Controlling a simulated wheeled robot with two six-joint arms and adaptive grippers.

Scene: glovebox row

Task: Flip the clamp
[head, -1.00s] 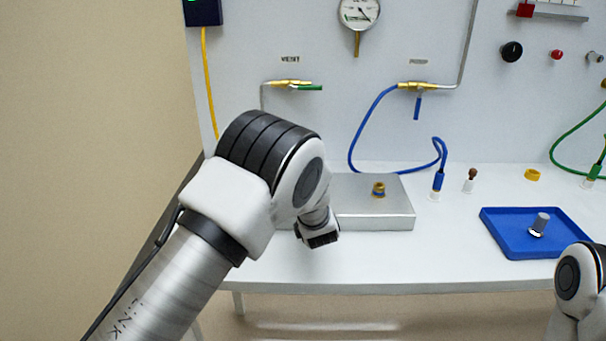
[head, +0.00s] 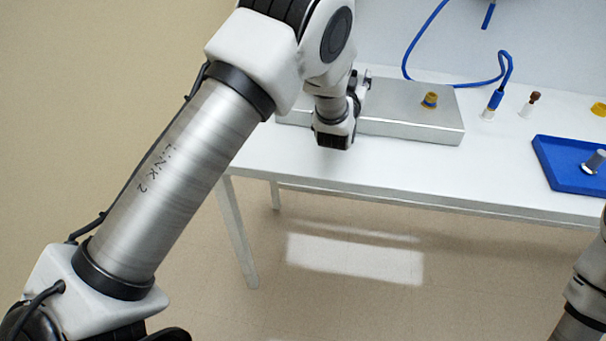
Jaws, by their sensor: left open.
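The metal box (head: 400,122) is a low silver block on the white table, with a brass-and-blue fitting (head: 430,101) on top towards its right end. No clamp can be made out clearly; the left part of the box top is hidden behind my left arm. My left gripper (head: 357,88) is open over the left part of the box, mostly hidden by its own wrist. A small light part shows beside it, and I cannot tell whether it belongs to the gripper or a clamp. My right arm shows at the right edge, but its gripper is out of view.
A blue tray (head: 560,176) with a grey knobbed piece (head: 595,162) lies on the right of the table (head: 480,170). A blue hose (head: 455,82) ends at a blue connector (head: 494,101) beside a small brown-topped vial (head: 531,103). The front table strip is clear.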

